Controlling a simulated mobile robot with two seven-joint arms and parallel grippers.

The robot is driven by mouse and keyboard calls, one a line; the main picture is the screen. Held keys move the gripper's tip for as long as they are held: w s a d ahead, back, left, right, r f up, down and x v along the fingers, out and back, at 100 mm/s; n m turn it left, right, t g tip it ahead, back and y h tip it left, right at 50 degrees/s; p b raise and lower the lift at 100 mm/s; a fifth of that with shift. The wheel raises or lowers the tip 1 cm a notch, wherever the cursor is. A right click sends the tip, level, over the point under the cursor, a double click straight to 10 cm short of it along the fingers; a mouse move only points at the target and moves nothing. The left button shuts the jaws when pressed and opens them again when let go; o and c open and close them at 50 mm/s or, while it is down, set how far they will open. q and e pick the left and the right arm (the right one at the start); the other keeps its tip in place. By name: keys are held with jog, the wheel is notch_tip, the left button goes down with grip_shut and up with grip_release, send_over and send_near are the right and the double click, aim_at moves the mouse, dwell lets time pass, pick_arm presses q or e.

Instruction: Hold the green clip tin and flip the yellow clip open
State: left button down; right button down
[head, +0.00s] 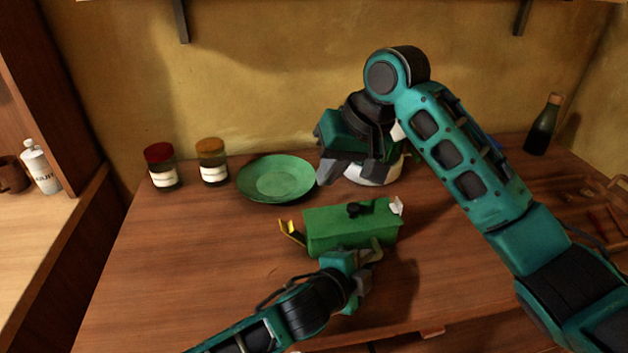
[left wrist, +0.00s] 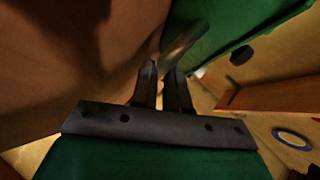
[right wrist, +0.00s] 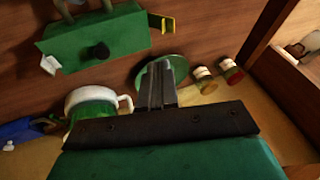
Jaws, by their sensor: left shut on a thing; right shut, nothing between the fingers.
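The green clip tin (head: 330,228) stands on the wooden counter with a black knob on its lid. The yellow clip (head: 289,231) slants outward from its left end; it also shows in the right wrist view (right wrist: 166,24). A white clip (head: 397,206) is at the other end. My left gripper (head: 368,263) is at the tin's front, shut on its metal handle (left wrist: 185,42). My right gripper (head: 328,176) is shut and empty, above and behind the tin near the plate, apart from the yellow clip. Its fingertips (right wrist: 158,78) show together in the right wrist view.
A green plate (head: 275,179) lies behind the tin, with a red-lidded jar (head: 161,167) and an orange-lidded jar (head: 212,163) to its left. A white-and-green mug (right wrist: 90,103) is partly hidden behind my right gripper. A dark bottle (head: 543,126) stands back right. Counter left of the tin is clear.

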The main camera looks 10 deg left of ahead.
send_near(285, 231)
jog(key=w+f, duration=0.3)
jog(key=shift+w+d, duration=0.15)
jog(key=shift+w, duration=0.15)
jog(key=shift+s+a+f, duration=0.2)
jog(key=shift+a+f, duration=0.15)
jog(key=shift+a, duration=0.15)
jog(key=shift+s+a+f, duration=0.15)
jog(key=shift+a+f, duration=0.2)
jog(key=shift+a, duration=0.15)
jog(key=shift+s+a+f, duration=0.15)
jog(key=shift+a+f, duration=0.25)
jog(key=shift+a, duration=0.05)
jog(key=shift+s+a+f, duration=0.2)
jog(key=shift+a, duration=0.2)
jog(key=shift+s+a+f, duration=0.15)
jog(key=shift+a+f, duration=0.05)
jog(key=shift+a, duration=0.15)
